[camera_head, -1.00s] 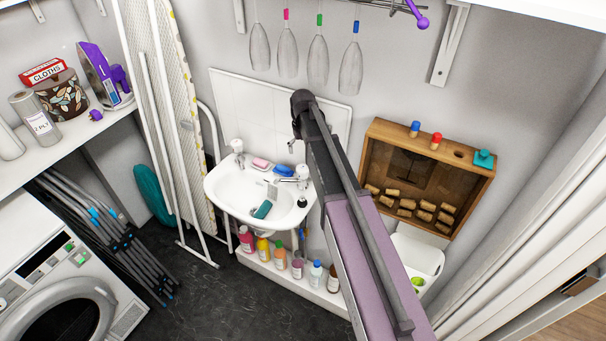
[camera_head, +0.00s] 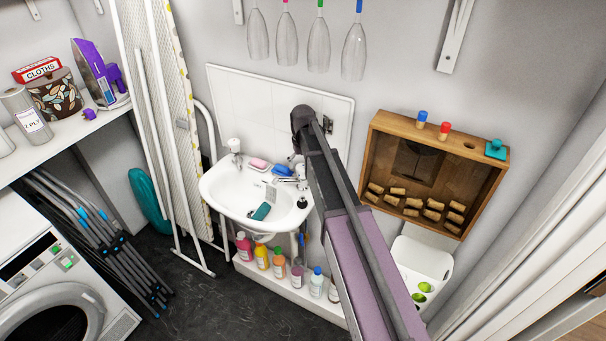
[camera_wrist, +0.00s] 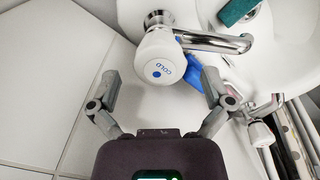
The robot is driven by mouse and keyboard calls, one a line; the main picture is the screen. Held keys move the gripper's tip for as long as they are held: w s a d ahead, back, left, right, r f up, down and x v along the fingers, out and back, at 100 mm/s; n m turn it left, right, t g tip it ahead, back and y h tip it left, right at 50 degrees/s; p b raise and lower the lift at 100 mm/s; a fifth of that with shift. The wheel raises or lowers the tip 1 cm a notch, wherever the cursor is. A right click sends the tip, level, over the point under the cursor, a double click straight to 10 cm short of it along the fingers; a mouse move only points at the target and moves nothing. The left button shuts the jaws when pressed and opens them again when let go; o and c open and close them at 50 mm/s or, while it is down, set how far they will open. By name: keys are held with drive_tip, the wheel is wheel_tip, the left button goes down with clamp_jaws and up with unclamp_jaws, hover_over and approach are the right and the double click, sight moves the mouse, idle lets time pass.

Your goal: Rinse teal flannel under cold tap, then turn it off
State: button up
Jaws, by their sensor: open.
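The white basin (camera_head: 212,193) hangs on the wall, and the teal flannel (camera_head: 261,211) lies inside it. The flannel also shows at the top right of the wrist view (camera_wrist: 238,12). The cold tap (camera_wrist: 160,58) has a white knob marked COLD with a blue dot, and a chrome spout. My gripper (camera_wrist: 160,80) is open, with its fingers spread on either side of the knob's near end. I cannot tell whether they touch it. No water is clearly visible at the spout. In the head view my arm hides most of the gripper.
A second tap (camera_wrist: 262,134) stands across the basin. A blue item (camera_wrist: 194,72) lies between the taps, with a pink soap (camera_head: 258,163) beside it. Several bottles (camera_head: 279,264) stand on a ledge below. A wooden box (camera_head: 482,182) hangs at the right.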

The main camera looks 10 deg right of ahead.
drive_tip(key=shift+f+b, duration=0.9)
drive_tip(key=shift+f, duration=0.3)
drive_tip(key=c, duration=1.1)
